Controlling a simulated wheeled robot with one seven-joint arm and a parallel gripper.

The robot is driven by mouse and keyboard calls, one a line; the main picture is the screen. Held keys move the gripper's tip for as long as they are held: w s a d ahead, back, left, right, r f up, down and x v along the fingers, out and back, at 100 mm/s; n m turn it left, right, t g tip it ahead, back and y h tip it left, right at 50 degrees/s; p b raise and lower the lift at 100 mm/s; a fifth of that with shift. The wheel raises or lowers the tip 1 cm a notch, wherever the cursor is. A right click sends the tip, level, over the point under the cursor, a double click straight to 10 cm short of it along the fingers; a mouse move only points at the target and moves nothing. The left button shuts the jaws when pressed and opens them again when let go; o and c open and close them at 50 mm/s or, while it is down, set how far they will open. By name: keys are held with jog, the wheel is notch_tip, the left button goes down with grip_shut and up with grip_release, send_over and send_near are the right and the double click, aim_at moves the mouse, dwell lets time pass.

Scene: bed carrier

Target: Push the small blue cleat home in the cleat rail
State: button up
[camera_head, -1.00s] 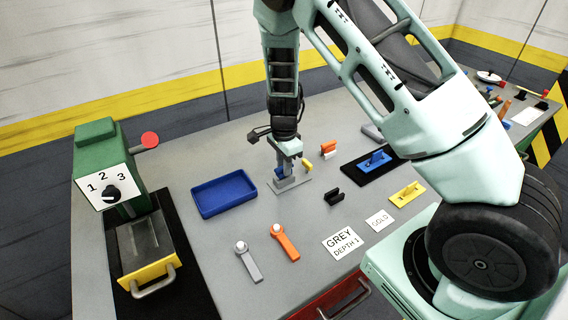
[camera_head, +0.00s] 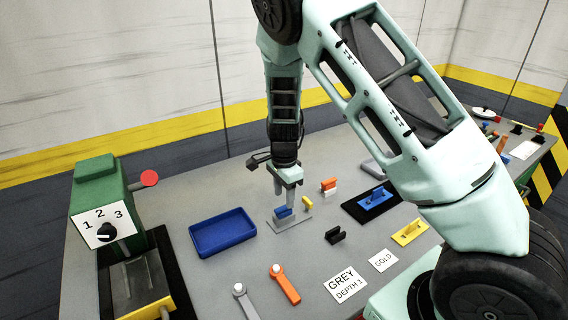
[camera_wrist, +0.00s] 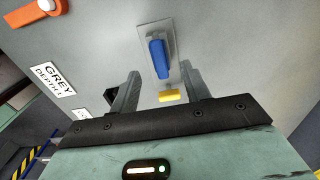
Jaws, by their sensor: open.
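The small blue cleat (camera_head: 283,211) sits upright on a grey mount with a flat base plate (camera_head: 301,222), which looks like the cleat rail. In the wrist view the blue cleat (camera_wrist: 158,60) shows as a long block over the grey plate (camera_wrist: 147,33). My gripper (camera_head: 284,193) is open and points down just above the cleat. In the wrist view my gripper (camera_wrist: 160,78) has its fingers apart, with the cleat in line with the gap and nothing held. I cannot tell how deep the cleat sits.
A yellow block (camera_head: 307,202), an orange and white piece (camera_head: 329,186) and a black clip (camera_head: 335,236) stand close by. A blue tray (camera_head: 222,232) lies left. A blue part (camera_head: 376,196) sits on a black mat to the right. The bench between tray and mount is clear.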

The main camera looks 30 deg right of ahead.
notch_tip(320, 180, up, 13)
jog(key=b, duration=0.1)
jog(key=shift+r, duration=0.2)
dwell(0.4)
jog(key=s+a+r+n+y, duration=0.2)
jog(key=s+a+n, duration=1.2)
jog(key=s+a, duration=0.25)
jog(key=s+a+n+h, duration=0.1)
jog(key=s+a+n, duration=0.2)
jog(key=s+n, duration=0.8)
jog(key=shift+s+a+r+n, duration=0.2)
jog(key=shift+s+a+n, duration=0.2)
jog(key=shift+s, duration=0.7)
jog(key=shift+d, duration=0.1)
